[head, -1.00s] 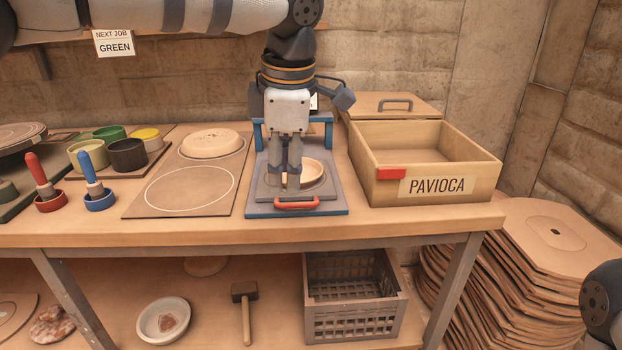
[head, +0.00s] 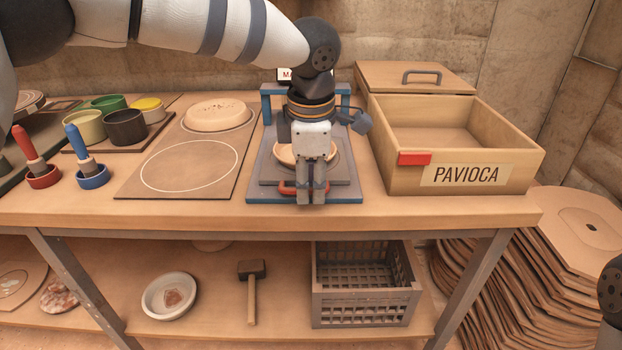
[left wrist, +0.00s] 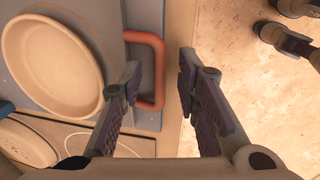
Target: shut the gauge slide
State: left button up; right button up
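The gauge (head: 269,108) is a blue frame on a blue-edged base near the middle of the bench. Its grey slide (head: 349,172) carries a round pale dish (head: 284,154) and has a red handle (head: 287,188) close to the front edge. My left gripper (head: 311,197) points down at the handle and hides part of it. In the left wrist view, the fingers of my left gripper (left wrist: 158,82) are apart, with the outer bar of the red handle (left wrist: 159,62) between them; I cannot tell whether they touch it. My right gripper is not in view.
A wooden box marked PAVIOCA (head: 465,175) stands just right of the gauge. A brown board (head: 150,184) with a pale disc (head: 217,117) lies to the left. Coloured pots (head: 126,127) and two stamps stand further left. A grey crate (head: 366,308) is below.

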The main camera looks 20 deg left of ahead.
pick_arm(q)
grip_shut()
